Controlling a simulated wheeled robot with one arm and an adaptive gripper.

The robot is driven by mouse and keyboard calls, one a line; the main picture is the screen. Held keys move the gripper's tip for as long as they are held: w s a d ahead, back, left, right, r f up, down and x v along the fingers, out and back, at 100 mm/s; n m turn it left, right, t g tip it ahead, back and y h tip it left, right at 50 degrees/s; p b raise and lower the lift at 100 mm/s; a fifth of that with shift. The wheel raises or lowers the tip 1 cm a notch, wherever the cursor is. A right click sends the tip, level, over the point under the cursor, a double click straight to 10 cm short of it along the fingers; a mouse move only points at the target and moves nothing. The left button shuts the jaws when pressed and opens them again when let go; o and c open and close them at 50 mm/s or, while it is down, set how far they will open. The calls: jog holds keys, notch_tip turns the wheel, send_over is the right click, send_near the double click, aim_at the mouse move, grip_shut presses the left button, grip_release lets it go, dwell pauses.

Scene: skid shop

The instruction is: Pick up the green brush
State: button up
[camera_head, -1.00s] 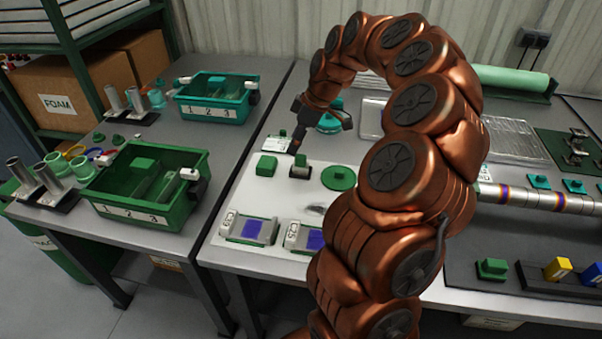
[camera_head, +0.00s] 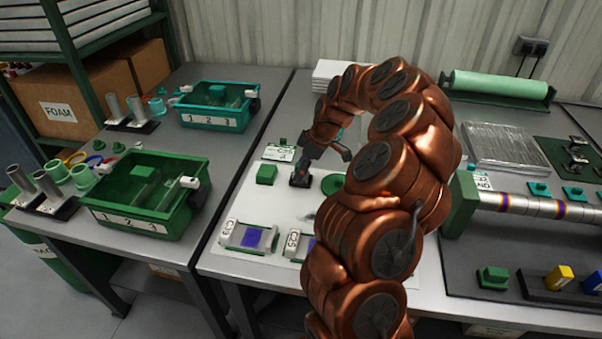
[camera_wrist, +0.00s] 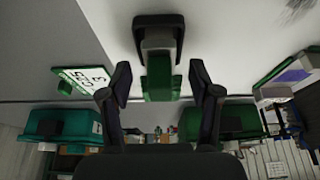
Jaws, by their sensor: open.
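A small green block on a grey and black base, which looks like the green brush (camera_wrist: 160,84), stands between my fingers in the wrist view. In the head view its dark base (camera_head: 299,181) shows on the white mat (camera_head: 250,209), and my gripper hides its top. My gripper (camera_wrist: 160,78) is open, with one finger on each side of the green part and a visible gap at both sides. In the head view my gripper (camera_head: 322,160) is low over the mat.
A green block (camera_head: 266,174) stands just left of the brush, and a green disc (camera_head: 332,184) lies to its right. A label card (camera_head: 281,152) lies behind. Two grey trays with blue screens (camera_head: 247,238) lie in front. A green bin (camera_head: 149,190) stands on the left table.

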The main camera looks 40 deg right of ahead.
aim_at(298, 165)
jog(key=shift+w+a+f, duration=0.1)
jog(key=shift+w+f, duration=0.05)
jog(key=shift+f, duration=0.15)
grip_shut()
dwell(0.5)
jog(key=shift+r+b, duration=0.3)
jog(key=shift+r, duration=1.35)
jog(key=shift+a+r, duration=0.15)
jog(key=s+a+b, duration=0.1)
jog(key=s+a, duration=0.3)
jog(key=a, duration=0.3)
jog(key=s+a+r, duration=0.1)
jog(key=s+a, duration=0.2)
jog(key=a, duration=0.3)
jog(key=shift+s+a+r+b, duration=0.2)
jog(key=shift+s+a+b, duration=0.15)
jog(key=shift+s, duration=0.05)
jog(key=c, duration=0.6)
grip_release()
jog(key=shift+c, duration=0.2)
jog(key=c, duration=0.5)
